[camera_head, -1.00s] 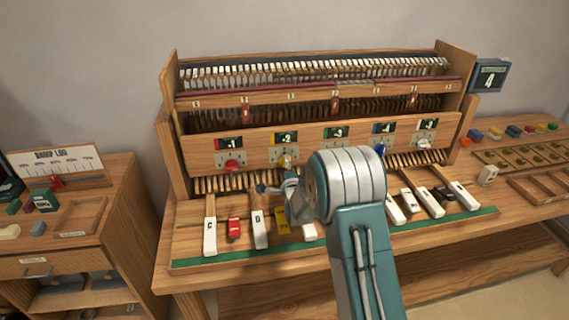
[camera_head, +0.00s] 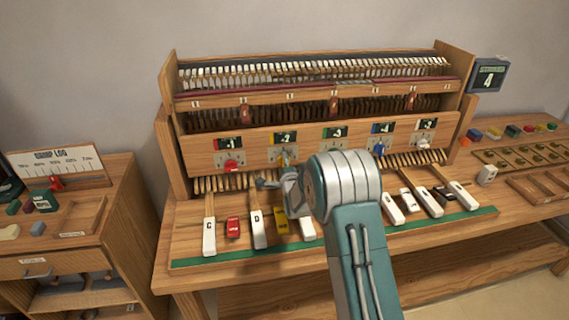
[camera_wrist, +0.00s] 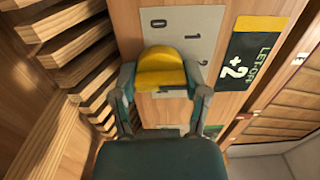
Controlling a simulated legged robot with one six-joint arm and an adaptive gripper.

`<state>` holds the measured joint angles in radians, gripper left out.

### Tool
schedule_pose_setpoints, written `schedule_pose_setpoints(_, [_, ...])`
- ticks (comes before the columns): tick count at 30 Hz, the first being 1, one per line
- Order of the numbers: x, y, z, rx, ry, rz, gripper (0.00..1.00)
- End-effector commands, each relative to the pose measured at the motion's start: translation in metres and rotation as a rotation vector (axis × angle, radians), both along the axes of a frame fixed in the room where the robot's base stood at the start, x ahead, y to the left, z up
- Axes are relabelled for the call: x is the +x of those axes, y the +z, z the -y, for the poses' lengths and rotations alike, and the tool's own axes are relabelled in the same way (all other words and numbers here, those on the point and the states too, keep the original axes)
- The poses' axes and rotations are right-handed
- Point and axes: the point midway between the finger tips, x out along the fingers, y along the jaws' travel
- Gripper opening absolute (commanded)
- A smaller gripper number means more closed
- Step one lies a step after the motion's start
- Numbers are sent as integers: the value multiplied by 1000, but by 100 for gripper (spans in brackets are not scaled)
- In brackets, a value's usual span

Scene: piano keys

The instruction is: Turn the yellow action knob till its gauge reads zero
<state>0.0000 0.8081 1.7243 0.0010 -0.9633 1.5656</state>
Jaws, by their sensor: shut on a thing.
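The yellow knob (camera_wrist: 160,72) sits on a pale plate on the wooden front panel, between my gripper's two fingers in the wrist view. My gripper (camera_wrist: 162,88) is shut on it, one finger on each side. Its gauge (camera_wrist: 246,57), a dark display with a yellow band, reads +2. In the head view the yellow knob (camera_head: 283,159) is small, below its gauge (camera_head: 285,138), whose figure is hard to read there. My gripper (camera_head: 277,181) shows partly beside my teal and white arm, which covers part of the panel and keys.
A red knob (camera_head: 232,166), a blue knob (camera_head: 379,149) and a white knob (camera_head: 424,143) share the panel. White keys and coloured blocks line the bench below. A cabinet (camera_head: 90,240) stands at left. Wooden slats (camera_wrist: 75,60) lie close to my gripper's left.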

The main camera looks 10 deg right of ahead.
Motion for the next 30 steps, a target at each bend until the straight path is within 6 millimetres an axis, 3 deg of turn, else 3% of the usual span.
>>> schedule_pose_setpoints(11, [0,-3,-1,-154,4,-8,12])
schedule_pose_setpoints(30, [-1,-5,-1,-651,6,-11,12])
